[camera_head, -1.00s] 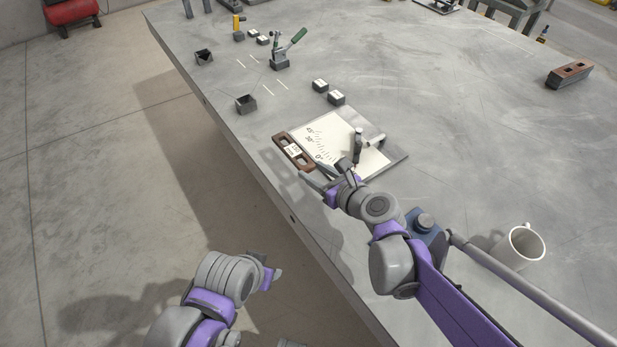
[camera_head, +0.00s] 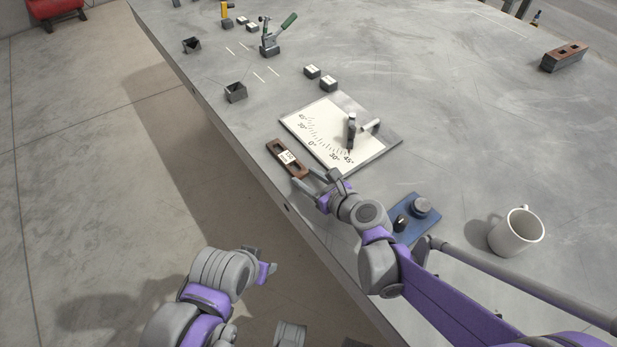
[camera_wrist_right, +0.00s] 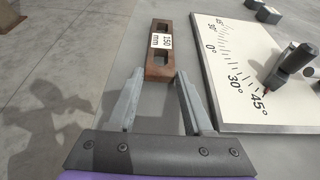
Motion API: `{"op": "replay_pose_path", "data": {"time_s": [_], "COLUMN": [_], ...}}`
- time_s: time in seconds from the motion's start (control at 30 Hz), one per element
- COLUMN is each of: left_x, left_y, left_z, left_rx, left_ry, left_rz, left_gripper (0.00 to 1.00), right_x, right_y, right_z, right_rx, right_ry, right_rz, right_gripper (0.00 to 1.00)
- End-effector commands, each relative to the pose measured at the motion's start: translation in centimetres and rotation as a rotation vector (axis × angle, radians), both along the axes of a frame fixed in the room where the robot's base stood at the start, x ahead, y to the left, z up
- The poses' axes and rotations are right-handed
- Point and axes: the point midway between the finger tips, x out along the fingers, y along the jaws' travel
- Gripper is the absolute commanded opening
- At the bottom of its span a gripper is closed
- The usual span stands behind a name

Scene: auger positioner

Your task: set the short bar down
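The short bar (camera_head: 288,158) is a brown slotted bar with a white "150 mm" label. It lies flat on the table near its left edge, beside the white angle-scale board (camera_head: 312,120). My right gripper (camera_head: 308,178) is open at the bar's near end. In the right wrist view the near end of the bar (camera_wrist_right: 158,73) shows at the gap between the spread fingers (camera_wrist_right: 158,82), with no visible grip on it. My left gripper (camera_head: 270,270) is off the table's edge, low in the head view; its fingers are too unclear to judge.
A blue block with a knob (camera_head: 420,207) and a white mug (camera_head: 516,232) are near my right arm.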

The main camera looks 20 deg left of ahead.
Motion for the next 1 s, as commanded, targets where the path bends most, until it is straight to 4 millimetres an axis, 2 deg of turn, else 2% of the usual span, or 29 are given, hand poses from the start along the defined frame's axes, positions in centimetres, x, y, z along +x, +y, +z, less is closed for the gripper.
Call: {"op": "replay_pose_path", "data": {"time_s": [0.03, 0.13, 0.5, 0.67, 1.0], "left_x": [0.0, 0.0, 0.0, 0.0, 0.0], "left_y": [0.0, 0.0, 0.0, 0.0, 0.0], "left_z": [0.0, 0.0, 0.5, 0.8, 2.1], "left_rx": [0.0, 0.0, 0.0, 0.0, 0.0], "left_ry": [0.0, 0.0, -0.002, -0.003, -0.007], "left_rz": [0.0, 0.0, 0.0, 0.0, 0.0], "left_gripper": [0.5, 0.5, 0.5, 0.5, 0.5], "right_x": [0.0, 0.0, 0.0, -1.3, -5.4], "right_y": [0.0, 0.0, 0.0, -1.8, -7.0], "right_z": [0.0, 0.0, 0.5, 1.3, 4.1], "right_rx": [0.0, 0.0, 0.0, 0.0, 0.0], "right_ry": [0.0, 0.0, 0.0, 0.001, 0.0], "right_rz": [0.0, 0.0, 0.0, -0.004, -0.003], "right_gripper": [0.6, 0.78, 0.79, 0.79, 0.79]}}
